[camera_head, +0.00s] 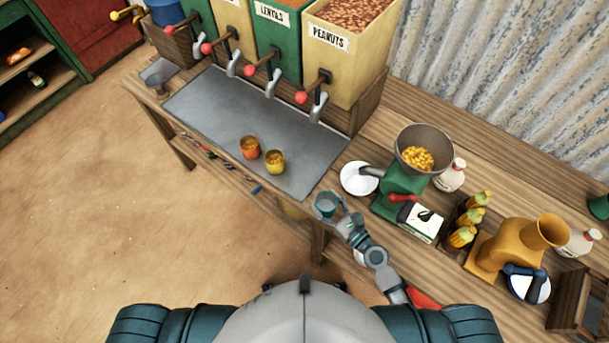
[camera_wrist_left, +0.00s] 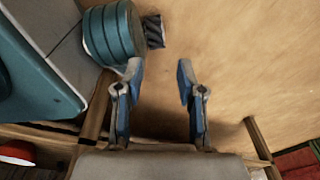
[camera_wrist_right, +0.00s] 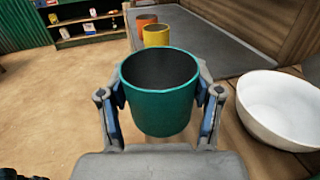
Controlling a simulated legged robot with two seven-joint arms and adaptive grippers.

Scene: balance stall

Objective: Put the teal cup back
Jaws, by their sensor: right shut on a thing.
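The teal cup (camera_wrist_right: 160,100) is held upright between the fingers of my right gripper (camera_wrist_right: 160,110) in the right wrist view. It looks empty inside as far as I can see. In the head view the teal cup (camera_head: 326,204) and my right gripper (camera_head: 335,215) are at the front edge of the wooden counter (camera_head: 345,185), near the grey tray's right end. The left gripper (camera_wrist_left: 157,85) shows only in the left wrist view, with its fingers apart and nothing between them, over the sandy floor.
An orange cup (camera_head: 250,147) and a yellow cup (camera_head: 275,161) stand on the grey metal tray (camera_head: 215,105) under the dispensers. A white bowl (camera_head: 360,178) sits under the green grinder (camera_head: 400,185), close right of the held cup. Bottles (camera_head: 466,225) stand further right.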

